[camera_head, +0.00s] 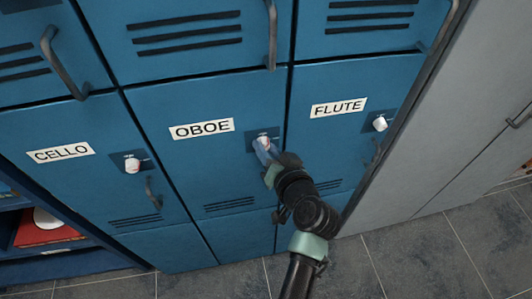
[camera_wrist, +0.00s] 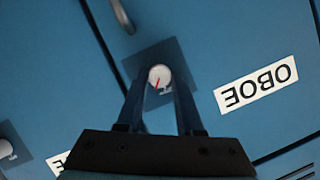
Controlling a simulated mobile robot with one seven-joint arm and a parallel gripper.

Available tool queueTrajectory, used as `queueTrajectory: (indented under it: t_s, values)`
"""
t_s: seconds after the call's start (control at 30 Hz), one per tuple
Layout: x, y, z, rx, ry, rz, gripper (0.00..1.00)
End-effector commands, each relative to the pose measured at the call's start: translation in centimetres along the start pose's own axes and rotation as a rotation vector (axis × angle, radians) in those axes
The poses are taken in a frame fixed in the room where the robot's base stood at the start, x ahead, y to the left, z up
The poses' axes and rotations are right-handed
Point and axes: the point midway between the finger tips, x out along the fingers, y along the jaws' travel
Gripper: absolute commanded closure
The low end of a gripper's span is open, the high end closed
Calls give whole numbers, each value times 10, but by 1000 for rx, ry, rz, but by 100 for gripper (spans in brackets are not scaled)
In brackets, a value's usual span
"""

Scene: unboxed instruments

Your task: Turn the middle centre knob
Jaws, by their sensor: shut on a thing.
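The middle centre knob is the white knob (camera_head: 264,142) on the blue locker door labelled OBOE (camera_head: 202,128). My gripper (camera_head: 264,151) reaches the knob from below in the head view. In the wrist view the two fingers of my gripper (camera_wrist: 160,90) stand on either side of the knob and are shut on it. The fingers partly hide the knob's sides and the plate.
Similar white knobs are on the CELLO door (camera_head: 132,165) to the left and the FLUTE door (camera_head: 380,124) to the right. Dark handles stick out from the doors, one (camera_head: 271,35) above the knob. A grey cabinet (camera_head: 460,110) stands at right. An open shelf holds a red item (camera_head: 45,232).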

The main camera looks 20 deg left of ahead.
Motion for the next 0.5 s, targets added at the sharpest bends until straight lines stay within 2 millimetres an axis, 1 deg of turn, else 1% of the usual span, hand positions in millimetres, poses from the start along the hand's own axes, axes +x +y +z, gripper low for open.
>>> queueTrajectory:
  t_s: [0.07,0.5]
  values:
    - [1,3,1,68,0,-28,100]
    - [2,6,2,449,-18,-191,100]
